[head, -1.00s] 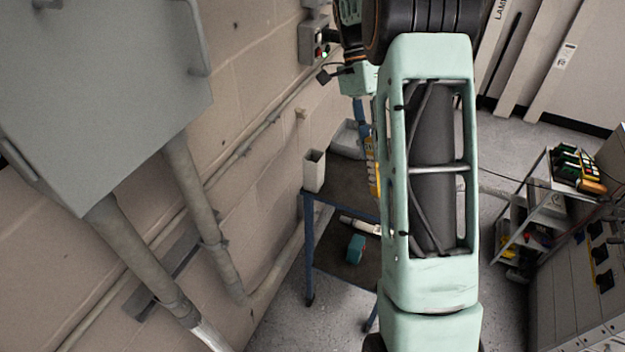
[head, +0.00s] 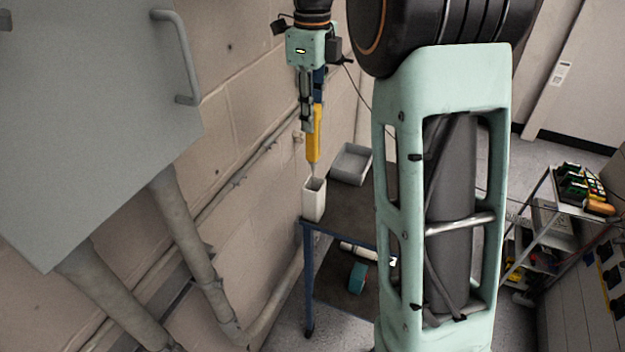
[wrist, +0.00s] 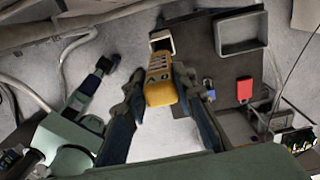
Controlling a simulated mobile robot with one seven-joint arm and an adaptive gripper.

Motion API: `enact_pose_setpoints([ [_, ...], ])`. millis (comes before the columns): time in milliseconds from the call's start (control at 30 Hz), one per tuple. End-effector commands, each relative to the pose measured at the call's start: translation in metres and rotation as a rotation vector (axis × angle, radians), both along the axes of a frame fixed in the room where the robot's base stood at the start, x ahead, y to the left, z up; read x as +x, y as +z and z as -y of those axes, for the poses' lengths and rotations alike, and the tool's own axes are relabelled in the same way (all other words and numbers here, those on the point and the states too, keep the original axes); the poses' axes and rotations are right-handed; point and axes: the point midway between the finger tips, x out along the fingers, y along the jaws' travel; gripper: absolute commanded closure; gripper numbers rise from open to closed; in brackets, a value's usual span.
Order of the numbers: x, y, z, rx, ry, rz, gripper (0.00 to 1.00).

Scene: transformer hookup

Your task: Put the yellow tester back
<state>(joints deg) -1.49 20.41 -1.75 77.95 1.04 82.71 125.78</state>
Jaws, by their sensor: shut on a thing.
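The yellow tester (head: 313,135) hangs upright with its thin tip down in the head view. It also shows in the wrist view (wrist: 159,82). My gripper (head: 307,122) is shut on its upper end; its fingers show on both sides of the tester in the wrist view (wrist: 158,98). A white open-topped holder (head: 314,200) stands on the near left corner of the dark table. The tester's tip is at or just above the holder's mouth; I cannot tell whether it is inside. The holder's opening also shows beyond the tester in the wrist view (wrist: 161,41).
A grey tray (head: 351,164) sits on the table behind the holder. A teal item (head: 357,278) lies on the lower shelf. The block wall (head: 250,180) is close on the left. A grey cabinet (head: 90,120) hangs at the upper left. A cart (head: 548,225) stands at right.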

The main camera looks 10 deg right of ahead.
Motion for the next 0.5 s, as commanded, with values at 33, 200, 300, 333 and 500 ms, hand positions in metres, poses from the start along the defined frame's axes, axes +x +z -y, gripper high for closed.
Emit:
enact_pose_setpoints([
  [33, -0.002, -0.016, 0.000, 0.000, -0.001, -0.005, 1.00],
  [200, -0.001, -0.059, 0.000, -0.001, 0.001, -0.004, 1.00],
  [300, -0.001, -0.077, 0.001, 0.000, 0.000, -0.003, 1.00],
  [333, -0.001, -0.081, 0.001, -0.001, 0.000, -0.002, 1.00],
  [500, 0.000, -0.095, 0.001, -0.001, 0.001, -0.001, 1.00],
])
